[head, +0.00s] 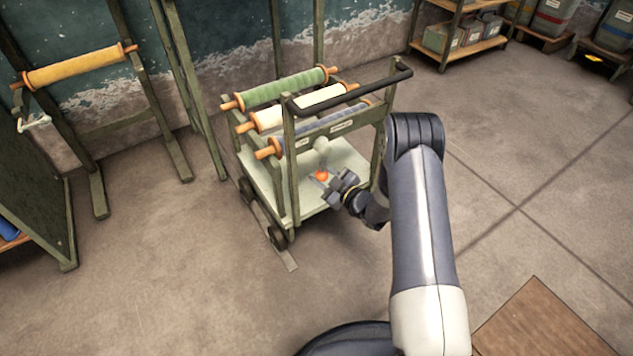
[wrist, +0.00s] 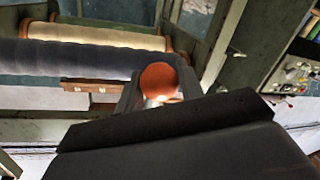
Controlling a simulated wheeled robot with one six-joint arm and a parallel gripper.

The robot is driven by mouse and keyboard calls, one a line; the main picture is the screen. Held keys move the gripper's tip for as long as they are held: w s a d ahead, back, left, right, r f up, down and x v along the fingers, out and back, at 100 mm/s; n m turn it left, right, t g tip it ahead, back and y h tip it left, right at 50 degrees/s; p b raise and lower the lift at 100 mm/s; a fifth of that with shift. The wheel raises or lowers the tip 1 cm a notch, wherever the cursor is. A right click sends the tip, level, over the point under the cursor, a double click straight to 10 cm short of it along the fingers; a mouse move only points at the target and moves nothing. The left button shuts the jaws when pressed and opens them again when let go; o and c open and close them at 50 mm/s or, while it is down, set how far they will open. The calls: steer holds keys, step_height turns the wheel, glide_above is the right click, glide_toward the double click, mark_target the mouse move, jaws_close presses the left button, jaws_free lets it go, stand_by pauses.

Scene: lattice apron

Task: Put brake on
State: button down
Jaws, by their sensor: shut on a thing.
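A green cart (head: 288,190) with a black push handle (head: 355,92) stands in the middle of the head view. An orange knob (head: 321,175), seemingly the brake lever's end, shows low on the cart's near side. My gripper (head: 328,179) is at this knob and shut on it. In the wrist view the orange knob (wrist: 159,80) sits between the jaws, with a pale piece just below it.
The cart carries a green roll (head: 285,88), a cream roll (head: 300,106) and a blue-grey roll (head: 320,130). A yellow roll (head: 75,68) hangs on a frame at left. Shelving (head: 460,45) stands at back right. The floor (head: 540,160) at right is mostly clear.

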steer(key=shift+w+d+r+n+h+b, duration=0.1)
steer(key=shift+w+d+n+h+b, duration=0.15)
steer(key=shift+w+d+n+b, duration=0.4)
steer(key=shift+w+d+r+n+h+b, duration=0.1)
steer(key=shift+w+d+n+h+b, duration=0.15)
steer(key=shift+d+n+b, duration=0.65)
steer(key=shift+w+d+r+n+h+b, duration=0.15)
steer(key=shift+w+d+n+b, duration=0.35)
steer(key=shift+n+b, duration=0.55)
steer(key=c, duration=1)
jaws_free()
steer(key=shift+o, duration=0.2)
steer(key=shift+s, duration=0.1)
steer(key=p+v, duration=0.2)
steer(key=v, duration=0.8)
steer(key=shift+s+d+r+p, duration=0.15)
steer(key=shift+s+d+p, duration=0.1)
steer(key=shift+d+p, duration=0.1)
steer(key=shift+a, duration=0.1)
